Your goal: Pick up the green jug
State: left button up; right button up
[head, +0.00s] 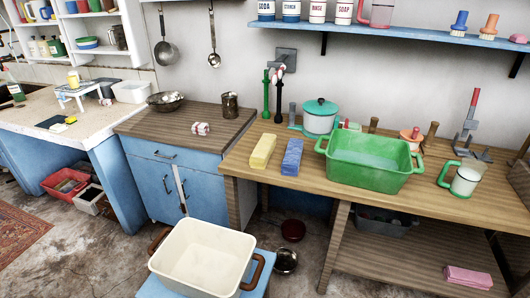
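The green jug (465,181) appears to be the pale, see-through vessel with a green handle on its left side. It stands upright on the right part of the wooden bench (300,183), to the right of a large green tub (365,178) and apart from it. Its handle faces the tub. Neither of my grippers shows in the head view, and nothing is seen touching the jug.
A grey stand with a red-topped upright (470,125) is behind the jug. A teal lidded pot (320,117), a yellow block (263,151) and a blue block (292,157) are left of the tub. A cream basin (203,258) stands low in front.

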aim_at(470, 171)
jog(key=z, duration=1.35)
